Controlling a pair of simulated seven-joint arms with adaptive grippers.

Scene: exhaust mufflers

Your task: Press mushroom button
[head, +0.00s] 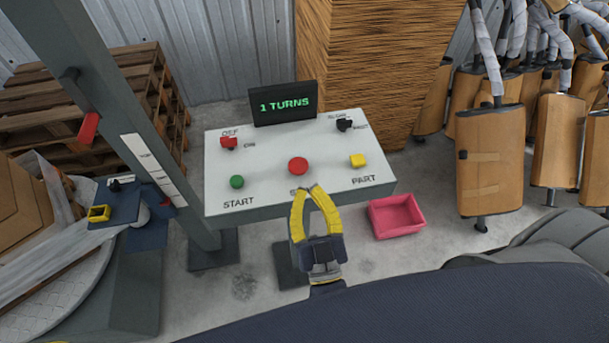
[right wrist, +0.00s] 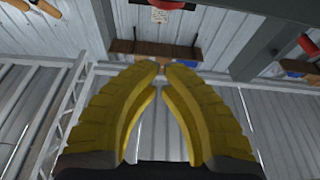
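The red mushroom button (head: 298,165) sits near the middle of the white control panel (head: 265,150). The label below it is mostly hidden by my right gripper. My right gripper (head: 309,189), with yellow fingers, is just in front of the button, over the panel's front edge. Its fingertips almost meet and hold nothing; the right wrist view shows the same fingers (right wrist: 163,66). I cannot tell its exact height above the panel, but the button's face is uncovered. My left gripper is not in view.
The panel also carries a green START button (head: 237,182), a red switch (head: 229,143), a black switch (head: 345,125) and a yellow PART button (head: 358,160). A display (head: 283,104) reads "1 TURNS". A pink bin (head: 396,216) is right of the panel. A grey post (head: 130,110) stands left.

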